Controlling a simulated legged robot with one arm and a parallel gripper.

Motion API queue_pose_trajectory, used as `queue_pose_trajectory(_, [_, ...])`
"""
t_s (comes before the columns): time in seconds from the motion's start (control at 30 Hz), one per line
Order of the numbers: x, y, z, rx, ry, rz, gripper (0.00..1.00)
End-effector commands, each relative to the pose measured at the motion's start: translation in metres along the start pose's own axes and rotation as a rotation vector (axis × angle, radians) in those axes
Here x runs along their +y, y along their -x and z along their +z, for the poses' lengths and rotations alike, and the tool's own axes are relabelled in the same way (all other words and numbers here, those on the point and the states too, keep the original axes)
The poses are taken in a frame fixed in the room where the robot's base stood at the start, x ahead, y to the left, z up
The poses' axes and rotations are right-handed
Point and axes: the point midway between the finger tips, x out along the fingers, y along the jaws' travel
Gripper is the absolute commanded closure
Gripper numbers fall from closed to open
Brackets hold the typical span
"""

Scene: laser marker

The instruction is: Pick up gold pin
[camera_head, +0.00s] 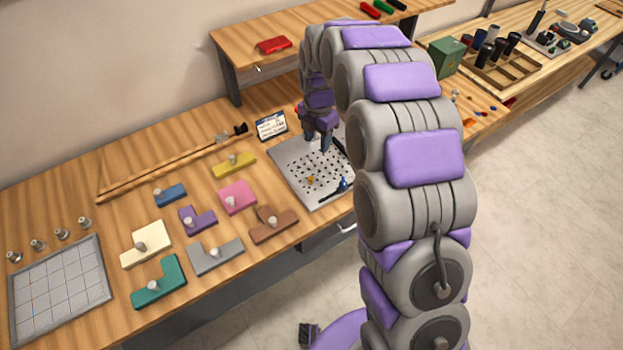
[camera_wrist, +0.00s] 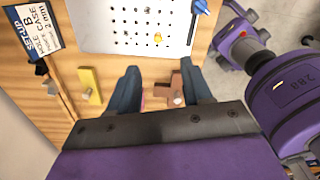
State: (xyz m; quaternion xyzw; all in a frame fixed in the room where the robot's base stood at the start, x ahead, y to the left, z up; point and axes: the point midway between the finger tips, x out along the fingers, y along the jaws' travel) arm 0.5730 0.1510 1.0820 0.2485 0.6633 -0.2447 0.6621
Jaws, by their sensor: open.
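The gold pin (camera_head: 310,180) is a small golden piece on the perforated grey plate (camera_head: 287,155), near the plate's front left part. In the wrist view the gold pin (camera_wrist: 157,38) stands on the plate (camera_wrist: 100,30), ahead of my fingers. My gripper (camera_head: 322,145) hangs over the far part of the plate in the head view. In the wrist view my gripper (camera_wrist: 162,90) is open, its two blue-grey fingers apart with nothing held between them. The pin is apart from both fingers.
A blue-handled tool (camera_head: 340,186) lies on the plate's right edge. A sign card (camera_head: 270,126) stands behind the plate. Coloured blocks with knobs, such as the brown one (camera_head: 273,225) and pink one (camera_head: 237,197), lie to the left. A raised shelf (camera_head: 240,48) stands behind.

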Motion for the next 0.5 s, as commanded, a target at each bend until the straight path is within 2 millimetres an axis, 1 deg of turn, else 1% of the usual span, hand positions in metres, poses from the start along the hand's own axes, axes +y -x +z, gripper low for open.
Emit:
queue_pose_trajectory(0.17, [0.008,-0.031,-0.007,-0.005,-0.001,-0.012,0.51])
queue_pose_trajectory(0.33, [0.015,-0.068,-0.015,-0.011,-0.001,-0.021,0.51])
queue_pose_trajectory(0.5, [0.012,-0.099,-0.012,-0.01,-0.002,-0.017,0.51])
